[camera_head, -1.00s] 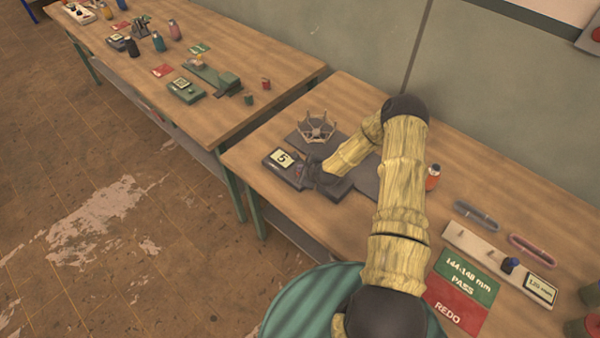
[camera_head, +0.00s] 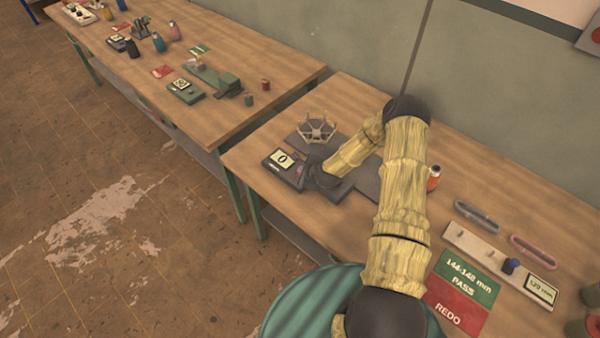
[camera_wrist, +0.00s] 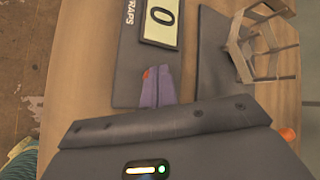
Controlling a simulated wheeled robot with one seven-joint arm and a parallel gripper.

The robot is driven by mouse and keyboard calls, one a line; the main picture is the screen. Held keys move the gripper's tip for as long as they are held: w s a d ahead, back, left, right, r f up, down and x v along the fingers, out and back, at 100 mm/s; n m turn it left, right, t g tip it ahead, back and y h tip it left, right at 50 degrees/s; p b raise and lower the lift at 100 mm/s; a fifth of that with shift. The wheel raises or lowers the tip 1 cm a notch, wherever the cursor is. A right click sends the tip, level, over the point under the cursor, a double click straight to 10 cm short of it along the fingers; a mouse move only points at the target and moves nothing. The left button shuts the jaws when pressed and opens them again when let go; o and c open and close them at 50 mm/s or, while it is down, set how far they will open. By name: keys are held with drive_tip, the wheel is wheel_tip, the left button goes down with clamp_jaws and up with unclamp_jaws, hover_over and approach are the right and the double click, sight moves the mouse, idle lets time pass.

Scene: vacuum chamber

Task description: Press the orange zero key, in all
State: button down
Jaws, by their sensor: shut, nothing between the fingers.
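A dark counter box (camera_head: 281,171) sits on the right-hand table, with a pale display (camera_head: 283,158) reading 0. A small orange-red key (camera_wrist: 147,73) peeks out at the left of my fingertips, mostly hidden. My gripper (camera_wrist: 160,70) is shut and empty, its fingertips at the key, just below the display. I cannot tell whether they touch the key or hover over it. In the head view my gripper (camera_head: 307,172) is at the right end of the counter box.
A spoked frame (camera_head: 317,128) stands on a dark plate behind the counter box. An orange bottle (camera_head: 433,178) stands right of my arm. A pegged board (camera_head: 475,250) and a green and red PASS/REDO card (camera_head: 459,290) lie farther right. Another table stands at left.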

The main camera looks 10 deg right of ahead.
drive_tip(key=shift+r, duration=0.55)
wheel_tip(320, 180, up, 5)
drive_tip(key=p, duration=0.3)
idle(0.3)
idle(0.7)
